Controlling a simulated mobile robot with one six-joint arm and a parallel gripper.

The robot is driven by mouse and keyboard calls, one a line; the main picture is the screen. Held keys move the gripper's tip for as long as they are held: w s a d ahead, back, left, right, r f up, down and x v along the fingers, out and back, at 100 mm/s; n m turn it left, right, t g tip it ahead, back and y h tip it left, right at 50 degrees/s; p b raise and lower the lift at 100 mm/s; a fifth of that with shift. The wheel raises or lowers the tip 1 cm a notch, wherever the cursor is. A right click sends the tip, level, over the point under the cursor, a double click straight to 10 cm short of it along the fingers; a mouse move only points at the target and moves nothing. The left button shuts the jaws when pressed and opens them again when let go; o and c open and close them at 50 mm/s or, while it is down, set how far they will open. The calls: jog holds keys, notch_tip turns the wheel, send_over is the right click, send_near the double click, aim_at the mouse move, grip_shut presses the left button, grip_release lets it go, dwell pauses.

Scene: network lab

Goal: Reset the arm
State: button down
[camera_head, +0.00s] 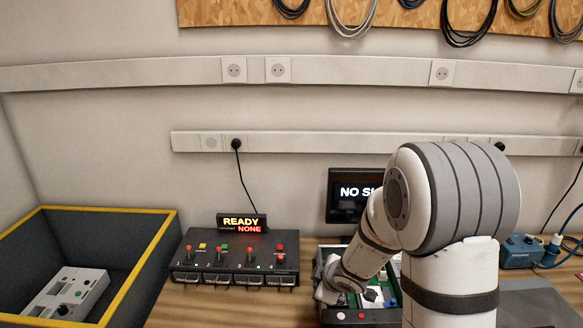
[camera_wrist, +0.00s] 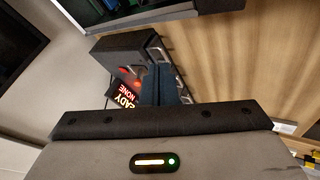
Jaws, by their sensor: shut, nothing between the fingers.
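My white and grey arm rises at the right of the head view and bends down to the left over an open dark case (camera_head: 362,317) on the bench. In the wrist view my gripper (camera_wrist: 166,84) shows as two dark fingers held together, with nothing between them. Beyond the fingers is the black box (camera_wrist: 120,50) with the lit sign. In the head view my fingers cannot be made out clearly, and my arm hides part of the open case.
A black test box (camera_head: 235,262) with coloured switches and a READY/NONE sign (camera_head: 241,223) stands left of the arm. A yellow-rimmed bin (camera_head: 160,240) holds a grey-white unit (camera_head: 66,294). A monitor (camera_head: 343,190) is behind my arm. A blue device (camera_head: 523,250) with cables sits right.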

jog(key=s+d+r+m+h, duration=0.5)
jog(key=s+d+r+m, duration=0.35)
jog(key=r, duration=0.25)
jog(key=s+r+m+g+y, duration=0.1)
jog(key=s+r+m+g, duration=0.1)
jog(key=s, duration=0.7)
jog(key=s+a+r+m+g+y, duration=0.1)
jog(key=s+r+m+g, duration=0.1)
jog(key=s, duration=0.6)
jog(key=shift+s+r+m, duration=0.35)
jog(key=shift+r+m, duration=0.3)
jog(key=shift+m, duration=0.3)
